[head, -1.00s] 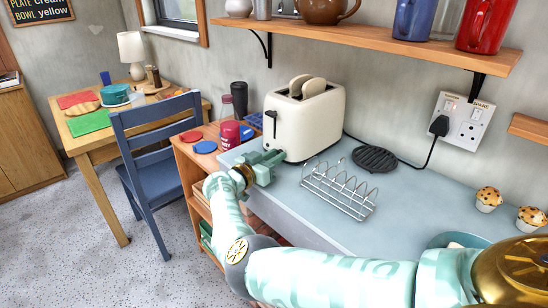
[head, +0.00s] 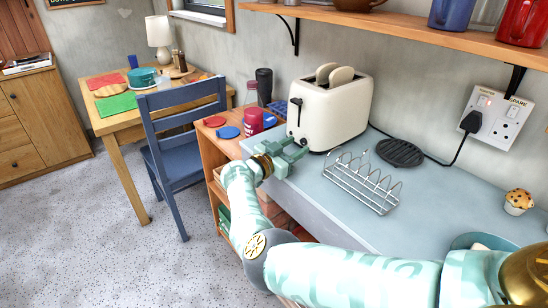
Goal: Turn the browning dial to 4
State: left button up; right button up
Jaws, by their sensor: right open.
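The cream toaster (head: 338,112) stands on the pale blue-grey worktop (head: 430,205), with two slices of bread (head: 338,74) showing in its top slots. Its black lever (head: 297,106) is on the narrow end that faces left. My right gripper (head: 291,157) is open, with pale green fingers close to the toaster's lower left end. I cannot tell whether they touch it. My left gripper is out of view.
A wire toast rack (head: 362,183) stands right of my gripper. A red jar (head: 252,122) and lids stand on the wooden shelf unit left of the toaster. A muffin (head: 517,201) sits at right.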

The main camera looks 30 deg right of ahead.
jog(key=s+a+p, duration=0.2)
jog(key=a, duration=1.2)
jog(key=shift+s+a+p, duration=0.2)
jog(key=shift+a+p, duration=0.2)
jog(key=shift+f, duration=0.1)
